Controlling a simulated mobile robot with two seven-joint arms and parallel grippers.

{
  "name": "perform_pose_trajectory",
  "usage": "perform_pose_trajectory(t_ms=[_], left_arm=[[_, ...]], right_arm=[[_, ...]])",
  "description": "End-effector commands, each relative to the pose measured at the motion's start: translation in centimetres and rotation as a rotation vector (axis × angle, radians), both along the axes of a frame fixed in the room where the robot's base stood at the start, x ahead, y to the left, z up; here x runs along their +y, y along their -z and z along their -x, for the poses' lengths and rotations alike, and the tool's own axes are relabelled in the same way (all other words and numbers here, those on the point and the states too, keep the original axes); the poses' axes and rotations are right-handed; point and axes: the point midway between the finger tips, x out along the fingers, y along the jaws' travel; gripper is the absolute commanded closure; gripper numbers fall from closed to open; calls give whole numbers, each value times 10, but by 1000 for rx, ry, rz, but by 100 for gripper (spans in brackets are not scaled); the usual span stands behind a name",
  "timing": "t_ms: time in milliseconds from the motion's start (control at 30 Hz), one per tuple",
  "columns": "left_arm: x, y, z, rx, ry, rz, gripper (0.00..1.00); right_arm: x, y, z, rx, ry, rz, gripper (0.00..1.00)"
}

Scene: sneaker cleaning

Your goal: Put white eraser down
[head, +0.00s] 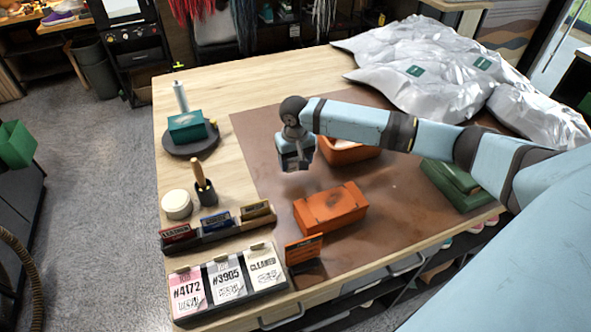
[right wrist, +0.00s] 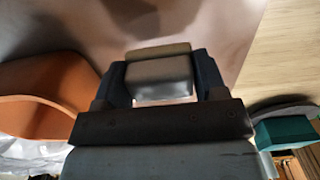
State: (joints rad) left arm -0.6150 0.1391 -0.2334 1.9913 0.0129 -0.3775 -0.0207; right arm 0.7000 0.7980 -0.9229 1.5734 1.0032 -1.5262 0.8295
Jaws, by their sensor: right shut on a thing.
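My right gripper (head: 296,165) hangs over the brown mat (head: 255,130), between the wooden table's left part and an orange open container (head: 350,153). In the right wrist view its two dark fingers (right wrist: 163,80) are shut on the white eraser (right wrist: 162,78), a pale grey-white block with a tan side. The eraser is mostly hidden by the gripper in the head view. A soft shadow below suggests it is a little above the mat. My left gripper is not in view.
A closed orange box (head: 332,207) lies on the mat in front of the gripper. A green box (head: 455,185) is at right, silver bags (head: 410,60) behind. A round dark stand with a teal box (head: 187,126) is at left. Bare mat lies left of the orange container.

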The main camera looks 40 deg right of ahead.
Motion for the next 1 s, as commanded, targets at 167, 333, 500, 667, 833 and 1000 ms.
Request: perform_pose_trajectory(t_ms=[167,333,500,667,833,1000], left_arm=[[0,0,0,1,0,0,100],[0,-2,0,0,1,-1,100],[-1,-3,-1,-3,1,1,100],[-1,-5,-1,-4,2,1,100],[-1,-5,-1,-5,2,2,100],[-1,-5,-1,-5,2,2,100]], right_arm=[[0,20,1,3,1,0,54],[0,42,1,2,-1,1,54],[0,42,1,0,-1,0,54],[0,44,1,1,-1,0,54],[0,45,0,0,-1,1,9],[0,45,1,1,-1,1,9]])
